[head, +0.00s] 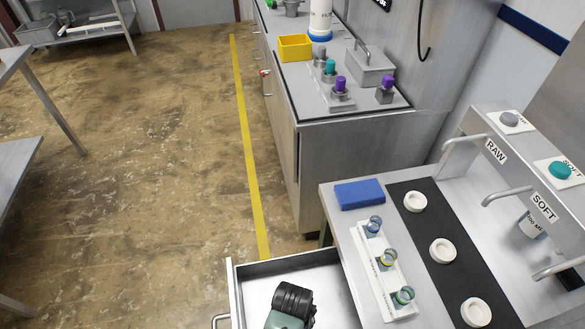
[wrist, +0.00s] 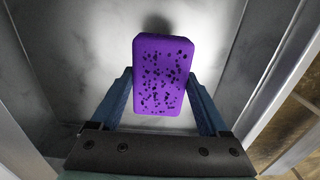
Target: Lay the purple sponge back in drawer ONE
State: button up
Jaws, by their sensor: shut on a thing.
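The purple sponge (wrist: 160,75), with dark pores, is held upright in the picture between the two blue fingers of my gripper (wrist: 159,80) in the wrist view. The gripper is shut on it. Beyond the sponge is the bare grey inside of an open drawer (wrist: 75,70), with a dark shadow above the sponge's far end. I cannot tell whether the sponge touches the drawer floor. In the head view the open drawer (head: 290,262) is at the bottom centre, with part of my arm over it. The sponge is hidden there, and no drawer number shows.
Right of the drawer, a counter holds a blue block (head: 360,194), a white rack (head: 385,275) of small jars and a dark belt (head: 445,290) with white round pieces. A yellow bin (head: 295,47) stands on the farther bench. The floor at left is open.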

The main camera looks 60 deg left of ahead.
jog(key=shift+f, duration=1.9)
jog(key=o, duration=1.3)
jog(key=shift+o, duration=0.2)
jog(key=shift+f, duration=0.1)
